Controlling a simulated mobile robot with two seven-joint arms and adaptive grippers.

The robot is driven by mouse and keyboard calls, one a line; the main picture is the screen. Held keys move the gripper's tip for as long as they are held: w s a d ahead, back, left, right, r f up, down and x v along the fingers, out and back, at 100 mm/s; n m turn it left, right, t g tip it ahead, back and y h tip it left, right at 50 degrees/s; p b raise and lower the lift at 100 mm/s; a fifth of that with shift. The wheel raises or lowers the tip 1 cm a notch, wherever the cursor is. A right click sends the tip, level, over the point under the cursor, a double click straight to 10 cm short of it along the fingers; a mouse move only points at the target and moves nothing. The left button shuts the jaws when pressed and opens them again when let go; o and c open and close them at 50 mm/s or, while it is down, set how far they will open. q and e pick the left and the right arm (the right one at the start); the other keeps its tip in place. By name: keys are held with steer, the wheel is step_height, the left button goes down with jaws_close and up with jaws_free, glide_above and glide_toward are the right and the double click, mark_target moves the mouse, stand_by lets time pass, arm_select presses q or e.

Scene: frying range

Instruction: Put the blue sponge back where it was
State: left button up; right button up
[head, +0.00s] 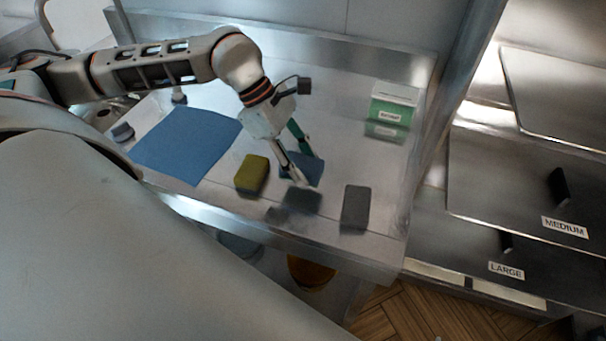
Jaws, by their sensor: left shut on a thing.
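The blue sponge (314,171) is in the middle of the steel table. My left gripper (304,168) reaches down from the upper left and is shut on this sponge, with one finger in front of it and the other behind. A dark patch below the sponge looks like its reflection or shadow and suggests that it is a little above the steel; I cannot tell the exact gap. My right gripper is not in view.
On the steel table (225,205) stand a yellow-green sponge (252,172) left of the gripper, a dark grey block (355,206) to the right, and a green and white box (391,108) at back right. A blue cloth (187,143) lies left. Drawers marked MEDIUM and LARGE (505,270) are right.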

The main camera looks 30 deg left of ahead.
arm_select(q)
steer(key=shift+f, duration=2.25)
steer(key=shift+f, duration=0.15)
steer(key=o, duration=1)
steer(key=shift+c, duration=0.2)
steer(key=shift+r, duration=0.2)
steer(key=b+v, duration=0.1)
steer(key=v, duration=1.1)
